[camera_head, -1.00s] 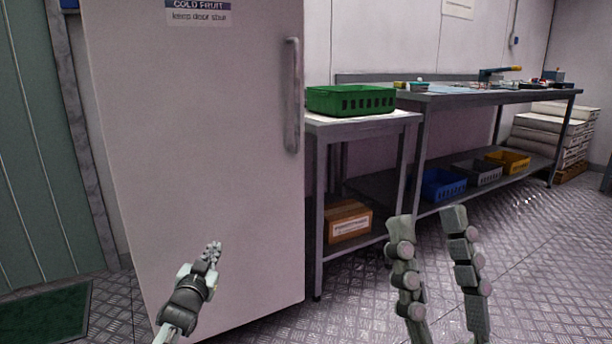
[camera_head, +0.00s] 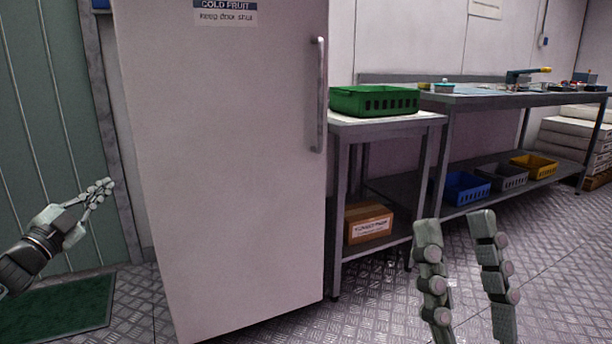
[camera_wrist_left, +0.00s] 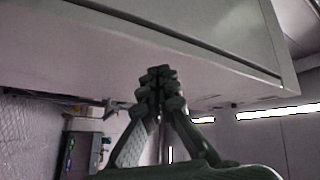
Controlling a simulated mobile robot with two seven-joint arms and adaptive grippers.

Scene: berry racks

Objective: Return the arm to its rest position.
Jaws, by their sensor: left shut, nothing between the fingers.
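My left gripper (camera_head: 104,188) is at the left of the head view, in front of the green door and left of the cold-fruit fridge. Its fingers are together and hold nothing. In the left wrist view its closed fingertips (camera_wrist_left: 161,76) show in the middle, with the pale fridge (camera_wrist_left: 190,40) behind and above them. My right gripper (camera_head: 461,222) is at the lower right of the head view. Its two fingers stand apart with only floor between them.
The white fridge (camera_head: 230,170) is shut, its handle (camera_head: 319,95) on the right. A green crate (camera_head: 374,101) stands on a small table (camera_head: 390,120). A long bench (camera_head: 510,99) has blue, grey and yellow bins on its lower shelf. A green mat (camera_head: 60,308) lies at lower left.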

